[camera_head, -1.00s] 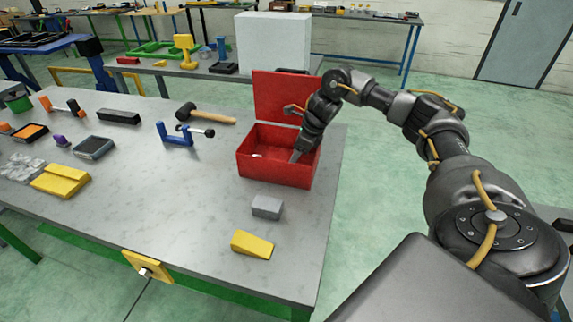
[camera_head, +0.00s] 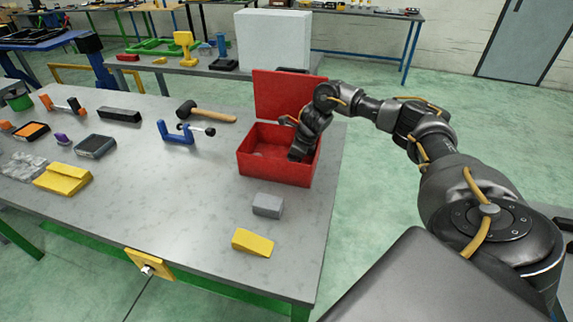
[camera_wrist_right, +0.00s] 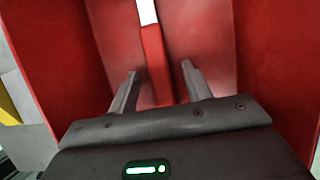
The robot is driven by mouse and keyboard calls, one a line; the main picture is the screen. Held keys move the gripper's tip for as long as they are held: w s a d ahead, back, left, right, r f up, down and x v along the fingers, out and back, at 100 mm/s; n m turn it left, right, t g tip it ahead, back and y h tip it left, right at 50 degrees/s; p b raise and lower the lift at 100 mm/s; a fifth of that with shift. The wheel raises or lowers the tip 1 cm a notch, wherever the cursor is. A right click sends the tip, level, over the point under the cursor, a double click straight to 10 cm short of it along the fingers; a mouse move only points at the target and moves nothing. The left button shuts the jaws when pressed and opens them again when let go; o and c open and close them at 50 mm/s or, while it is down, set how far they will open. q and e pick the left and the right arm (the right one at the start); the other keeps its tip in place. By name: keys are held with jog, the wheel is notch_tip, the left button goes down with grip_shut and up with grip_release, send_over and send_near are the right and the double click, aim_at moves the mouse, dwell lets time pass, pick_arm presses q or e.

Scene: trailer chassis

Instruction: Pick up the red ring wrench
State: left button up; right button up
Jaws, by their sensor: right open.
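The red ring wrench (camera_wrist_right: 155,60) lies in the red toolbox (camera_head: 268,170), with a red handle and a pale part toward the top of the right wrist view. Its ring end cannot be made out. My right gripper (camera_wrist_right: 160,70) is open inside the toolbox, one finger on each side of the red handle, not closed on it. In the head view, my right gripper (camera_head: 300,148) reaches down into the box's right part and its fingertips are hidden. My left gripper is not in view.
The toolbox walls stand close around my right gripper, and its open lid (camera_head: 285,95) rises behind. A grey block (camera_head: 267,205) and a yellow wedge (camera_head: 253,242) lie in front. A mallet (camera_head: 207,113) and blue clamp (camera_head: 178,133) lie left. The table's right edge is close.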

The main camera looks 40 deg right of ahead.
jog(key=c, duration=1.1)
grip_shut()
jog(key=shift+r, duration=0.1)
